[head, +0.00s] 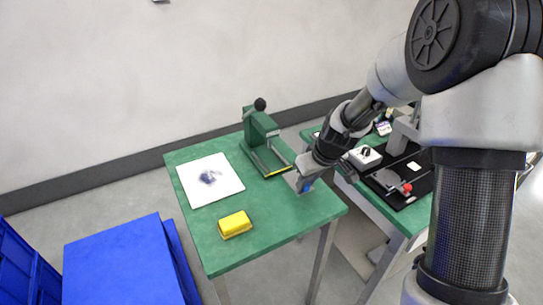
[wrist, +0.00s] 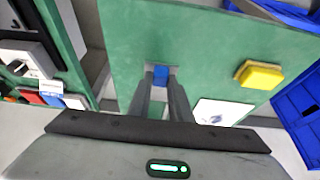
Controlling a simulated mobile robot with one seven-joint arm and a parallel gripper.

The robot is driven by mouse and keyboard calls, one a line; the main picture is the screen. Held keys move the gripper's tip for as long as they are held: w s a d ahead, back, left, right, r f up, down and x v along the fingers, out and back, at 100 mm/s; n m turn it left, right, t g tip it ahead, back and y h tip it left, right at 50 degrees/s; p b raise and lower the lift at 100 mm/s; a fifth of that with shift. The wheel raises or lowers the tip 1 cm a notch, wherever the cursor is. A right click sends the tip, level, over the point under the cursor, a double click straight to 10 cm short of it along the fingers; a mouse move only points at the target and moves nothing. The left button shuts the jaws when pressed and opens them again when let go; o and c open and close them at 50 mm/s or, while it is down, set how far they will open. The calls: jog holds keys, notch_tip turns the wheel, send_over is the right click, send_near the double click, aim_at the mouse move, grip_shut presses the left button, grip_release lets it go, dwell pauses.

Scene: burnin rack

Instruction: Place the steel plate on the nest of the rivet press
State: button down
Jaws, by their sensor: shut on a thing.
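My gripper (wrist: 160,82) is low over the right front part of the green table and is shut on a small blue piece (wrist: 161,74). The blue piece also shows in the head view (head: 307,186), at the fingertips. I cannot tell whether it is part of the steel plate; no bare steel plate is clear in either view. A green press-like device (head: 259,130) with a black knob stands at the table's back edge, left of my gripper. I cannot tell whether it is the rivet press, and no nest is clear.
A white sheet (head: 196,191) with a dark patch and a yellow block (head: 235,223) lie on the green table (head: 275,225). A second table at right carries a black mat (head: 416,194), a white box (head: 364,157) and a red-knobbed fixture. Blue crates (head: 120,265) stand at lower left.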

jog(key=w+a, duration=0.3)
jog(key=w, duration=0.2)
jog(key=w+a+p, duration=0.1)
jog(key=w+a, duration=0.2)
jog(key=w, duration=0.2)
jog(key=w+a, duration=0.4)
jog(key=shift+w+p, duration=0.35)
jog(key=shift+w, duration=0.05)
jog(key=shift+f, duration=1.8)
jog(key=shift+f, duration=0.2)
jog(key=c, duration=1.6)
grip_release()
